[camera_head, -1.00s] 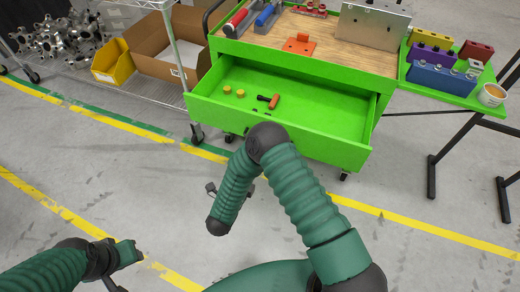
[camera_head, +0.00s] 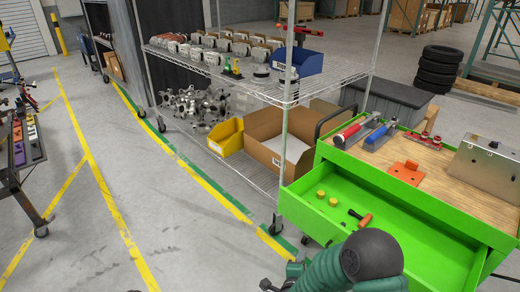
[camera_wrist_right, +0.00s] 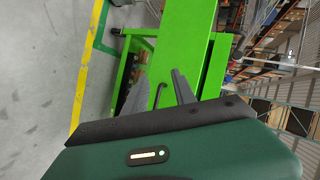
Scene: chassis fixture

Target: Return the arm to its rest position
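My right arm (camera_head: 365,265) comes in at the bottom of the head view, green with a dark elbow, bent in front of the open green drawer (camera_head: 300,212). Its right gripper (camera_head: 272,285) shows only in part at the bottom edge, left of the arm. In the right wrist view, the two dark fingers of the right gripper (camera_wrist_right: 158,88) stand apart, pointing toward the green cart (camera_wrist_right: 187,35). A thin dark hooked shape shows between them; I cannot tell what it is. No held object is seen. My left arm and gripper are outside the head view.
The drawer holds two yellow round pieces (camera_head: 333,201) and an orange-handled tool (camera_head: 364,221). Left of the cart stands a wire shelf rack (camera_head: 215,168) with a yellow bin (camera_head: 226,138) and a cardboard box (camera_head: 262,146).

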